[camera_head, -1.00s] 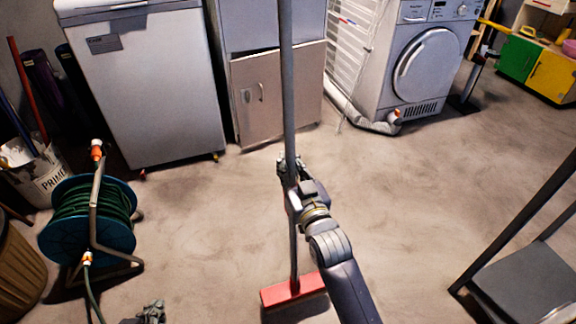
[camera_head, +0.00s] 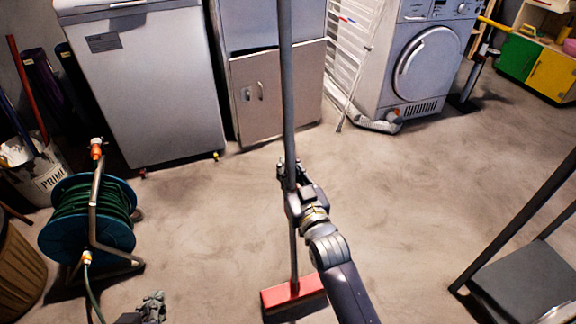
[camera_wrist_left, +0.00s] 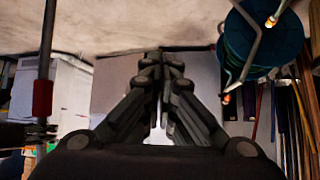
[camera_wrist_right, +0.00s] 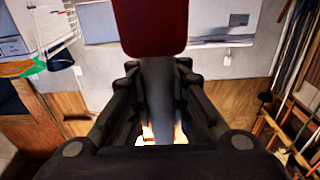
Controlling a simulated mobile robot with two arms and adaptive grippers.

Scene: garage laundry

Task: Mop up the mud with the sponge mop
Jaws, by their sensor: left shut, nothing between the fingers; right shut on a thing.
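The sponge mop stands nearly upright, its long grey handle (camera_head: 287,90) running out of the top of the head view. Its red head (camera_head: 293,292) is low in the picture, at the floor. My right gripper (camera_head: 289,178) is shut around the handle above the head. In the right wrist view the handle (camera_wrist_right: 158,85) passes between the fingers, and a red part of the mop (camera_wrist_right: 150,22) is close by. My left gripper (camera_head: 153,303) is shut and empty at the bottom edge. The floor has brownish smudges, but I cannot tell a distinct mud patch.
A hose reel (camera_head: 90,220) stands at the left, near my left gripper. A white appliance (camera_head: 150,85), a cabinet (camera_head: 277,95) and a washing machine (camera_head: 415,65) line the back. A dark-framed stool or chair (camera_head: 530,275) is at the right. The middle floor is open.

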